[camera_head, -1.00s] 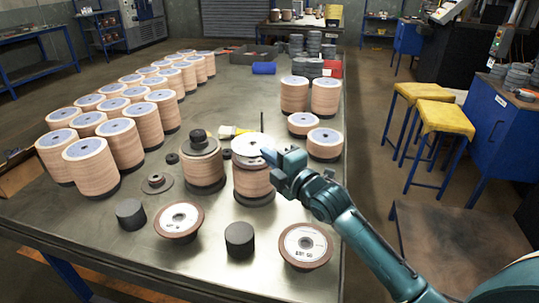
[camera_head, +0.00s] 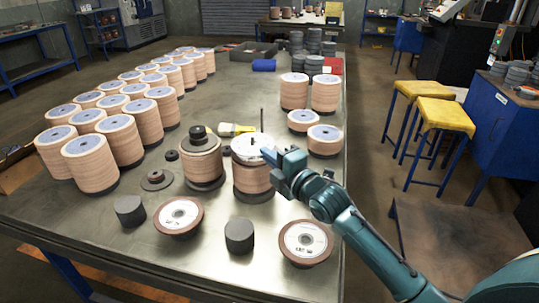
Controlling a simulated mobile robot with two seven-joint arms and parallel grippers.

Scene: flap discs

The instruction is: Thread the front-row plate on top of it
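A stack of brown flap discs (camera_head: 252,180) stands on a dark base near the table's middle, with a thin upright rod (camera_head: 262,120) rising at its top. A white-faced plate (camera_head: 247,144) lies on top of this stack, around or just beside the rod; I cannot tell which. My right gripper (camera_head: 270,155) is at the plate's right edge, and whether its fingers are shut on the rim is hidden. Two more white-faced plates with brown rims, a left one (camera_head: 180,215) and a right one (camera_head: 306,240), lie in the front row. My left gripper is not in view.
A similar stack (camera_head: 201,163) with a dark knob on top stands to the left. Dark cylinders (camera_head: 130,209) (camera_head: 239,235) stand in front. Tall disc stacks (camera_head: 90,163) fill the table's left, and shorter ones (camera_head: 324,140) stand at right. A yellow-handled tool (camera_head: 235,129) lies behind.

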